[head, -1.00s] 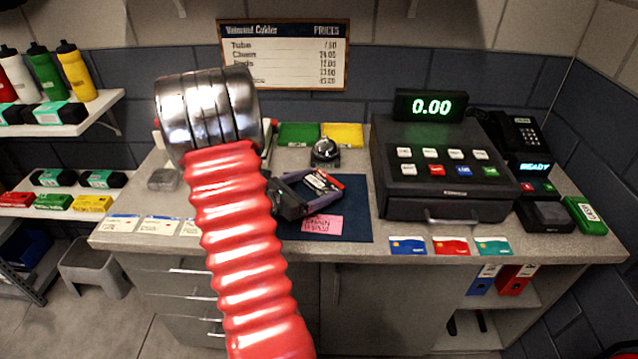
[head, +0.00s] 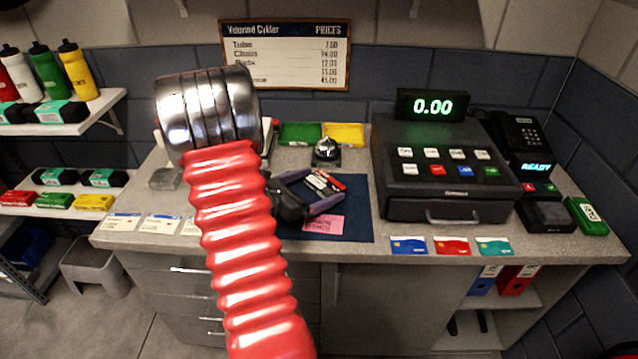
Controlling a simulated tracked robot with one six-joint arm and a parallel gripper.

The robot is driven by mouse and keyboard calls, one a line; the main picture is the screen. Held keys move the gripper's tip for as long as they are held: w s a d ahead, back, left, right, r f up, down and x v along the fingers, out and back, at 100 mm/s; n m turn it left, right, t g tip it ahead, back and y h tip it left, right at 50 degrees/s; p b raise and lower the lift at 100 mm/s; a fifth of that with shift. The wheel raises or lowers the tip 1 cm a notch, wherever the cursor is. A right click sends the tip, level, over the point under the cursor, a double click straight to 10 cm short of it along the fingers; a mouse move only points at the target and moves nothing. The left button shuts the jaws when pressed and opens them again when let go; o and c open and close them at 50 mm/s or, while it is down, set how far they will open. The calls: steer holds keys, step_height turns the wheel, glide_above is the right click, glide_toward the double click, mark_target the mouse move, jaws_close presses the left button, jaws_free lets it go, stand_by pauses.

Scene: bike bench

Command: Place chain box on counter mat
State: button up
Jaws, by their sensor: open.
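A small box with white, red and black faces, seemingly the chain box (head: 325,181), is over the dark blue counter mat (head: 357,222), and looks to rest on it. My gripper (head: 322,187) is at the mat's left part, with its purplish fingers apart on either side of the box. Whether a finger touches the box cannot be told. My red ribbed arm hides the mat's left edge and part of the gripper. A pink note (head: 323,224) with blurred writing lies at the mat's front.
A bell (head: 326,151) stands behind the mat, with a green box (head: 299,133) and a yellow box (head: 343,135) further back. The cash register (head: 447,170) stands right of the mat. Several cards (head: 409,245) lie along the counter's front edge.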

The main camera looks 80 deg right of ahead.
steer(key=v, duration=1.1)
steer(key=shift+w+a, duration=0.15)
steer(key=shift+a, duration=0.15)
stand_by(0.4)
steer(key=a+r+m, duration=0.1)
steer(key=a, duration=0.1)
steer(key=w+a+r+m+t+y, duration=0.1)
steer(key=a, duration=0.2)
steer(key=a+r+m+y, duration=0.1)
steer(key=a, duration=0.1)
steer(key=shift+w+a+r+m, duration=0.2)
steer(key=shift+w+a+m, duration=0.1)
steer(key=shift+a+m, duration=0.1)
steer(key=w+a+r+m+t+y, duration=0.2)
steer(key=a+r+t+y, duration=0.1)
steer(key=a, duration=0.9)
steer(key=w+a+r+m+t+y, duration=0.3)
steer(key=a+t, duration=0.3)
steer(key=a, duration=0.7)
steer(key=w+a+r+m+t+y, duration=0.2)
steer(key=w+a+r+t+y, duration=0.1)
steer(key=a, duration=0.9)
steer(key=shift+a+t+y, duration=0.4)
steer(key=shift+t+y, duration=0.3)
steer(key=shift+y, duration=0.3)
steer(key=shift+c, duration=0.3)
